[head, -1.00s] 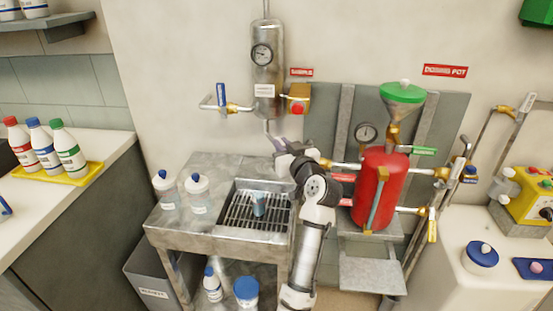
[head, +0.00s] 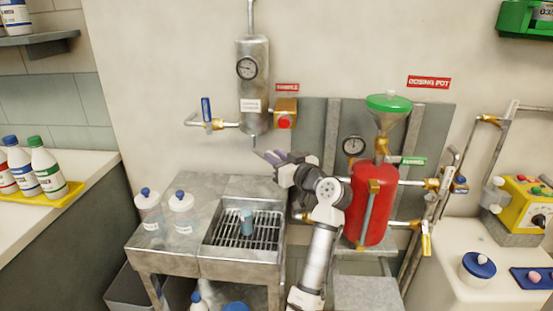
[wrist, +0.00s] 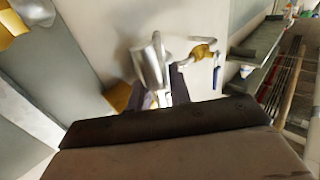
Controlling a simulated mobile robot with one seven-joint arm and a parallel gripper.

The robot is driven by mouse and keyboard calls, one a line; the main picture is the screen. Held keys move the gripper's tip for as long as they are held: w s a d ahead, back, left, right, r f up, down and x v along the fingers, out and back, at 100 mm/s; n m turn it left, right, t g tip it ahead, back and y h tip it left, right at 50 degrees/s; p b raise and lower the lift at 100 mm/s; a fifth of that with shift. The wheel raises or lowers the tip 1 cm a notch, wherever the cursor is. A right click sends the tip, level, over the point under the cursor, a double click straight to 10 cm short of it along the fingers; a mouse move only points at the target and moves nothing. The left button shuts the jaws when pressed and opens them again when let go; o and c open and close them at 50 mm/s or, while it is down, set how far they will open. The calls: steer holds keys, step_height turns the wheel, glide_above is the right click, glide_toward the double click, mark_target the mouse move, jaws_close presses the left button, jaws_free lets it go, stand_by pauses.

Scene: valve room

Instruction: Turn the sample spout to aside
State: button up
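The sample spout (head: 254,142) is a short thin pipe under the silver sample cylinder (head: 253,85), which hangs on the wall with a round gauge. My gripper (head: 267,156) is just below and right of the spout's lower end, its fingers pointing left. In the wrist view the two dark fingers (wrist: 160,92) stand apart with a gap, and nothing is clearly held. The silver cylinder (wrist: 148,65) shows beyond them.
A blue-handled valve (head: 207,112) is left of the cylinder, and a brass block with a red knob (head: 284,122) is right. Below is a sink grate (head: 265,222) with a small blue cup (head: 246,222). Bottles (head: 182,212) stand left. A red dosing pot (head: 374,205) is close right of my arm.

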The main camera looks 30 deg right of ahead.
steer(key=shift+o, duration=1.3)
steer(key=shift+s+f, duration=0.1)
steer(key=shift+s+d, duration=0.1)
steer(key=shift+s, duration=0.25)
steer(key=s+d+b, duration=0.1)
steer(key=s+b, duration=0.2)
steer(key=s, duration=0.9)
steer(key=shift+s+d, duration=0.25)
steer(key=shift+s, duration=0.15)
